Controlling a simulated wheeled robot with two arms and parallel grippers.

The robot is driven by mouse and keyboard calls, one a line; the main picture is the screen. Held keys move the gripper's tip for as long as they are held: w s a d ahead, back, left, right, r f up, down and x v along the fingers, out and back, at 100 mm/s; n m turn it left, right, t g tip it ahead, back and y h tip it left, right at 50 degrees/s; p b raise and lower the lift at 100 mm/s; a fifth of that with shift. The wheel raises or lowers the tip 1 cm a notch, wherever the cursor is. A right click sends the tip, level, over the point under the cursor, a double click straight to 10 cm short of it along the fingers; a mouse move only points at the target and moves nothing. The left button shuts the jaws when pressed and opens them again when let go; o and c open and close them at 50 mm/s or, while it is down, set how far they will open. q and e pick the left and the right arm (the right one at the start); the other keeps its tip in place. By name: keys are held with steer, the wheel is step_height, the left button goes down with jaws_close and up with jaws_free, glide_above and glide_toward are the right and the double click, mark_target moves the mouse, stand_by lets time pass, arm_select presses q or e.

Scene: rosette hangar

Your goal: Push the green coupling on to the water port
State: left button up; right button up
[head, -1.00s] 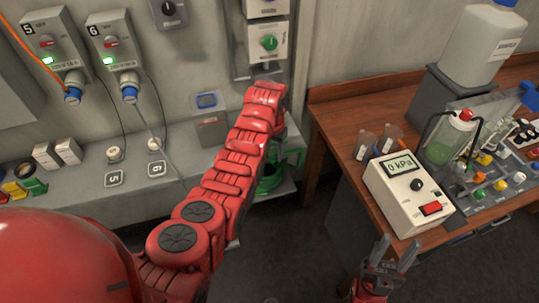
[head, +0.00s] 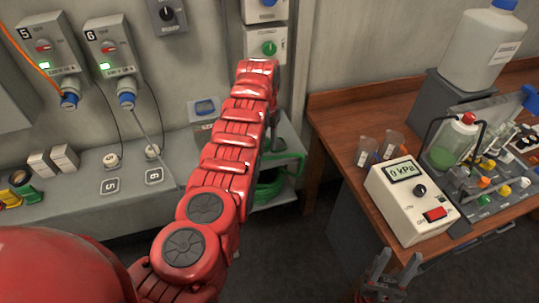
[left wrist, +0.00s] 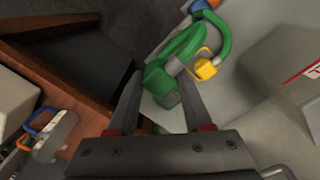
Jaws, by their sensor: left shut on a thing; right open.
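My left gripper (left wrist: 161,76) is shut on the green coupling (left wrist: 160,84), which sits between its fingertips in the left wrist view. A green hose (left wrist: 181,45) curves away from it, with a yellow part (left wrist: 205,66) close by. In the head view my left arm hides the gripper and the coupling. The green hose (head: 268,190) hangs coiled below the arm. A white wall box with a green round fitting (head: 269,47) is above the arm; I cannot tell whether it is the water port. My right gripper (head: 392,260) is open and empty at the lower right.
A wooden bench (head: 340,110) on the right carries a pressure meter (head: 410,200), cups and a white canister (head: 482,45). Wall units 5 and 6 (head: 110,50) with blue plugs stand at the left above a grey ledge (head: 85,165). Dark floor lies between ledge and bench.

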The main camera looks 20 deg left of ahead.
arm_select(q)
step_height(320, 180, up, 4)
steer(key=shift+w+a+f+n+b, duration=0.15)
steer(key=shift+n+b, duration=0.15)
steer(key=shift+b, duration=0.55)
steer(key=shift+n, duration=0.5)
steer(key=s+d+r+b, duration=0.1)
steer(key=s, duration=0.1)
steer(key=s+d+r+b, duration=0.1)
steer(key=r, duration=0.1)
steer(key=shift+s+d+r, duration=0.25)
steer(key=shift+s+d, duration=0.1)
steer(key=shift+d, duration=0.05)
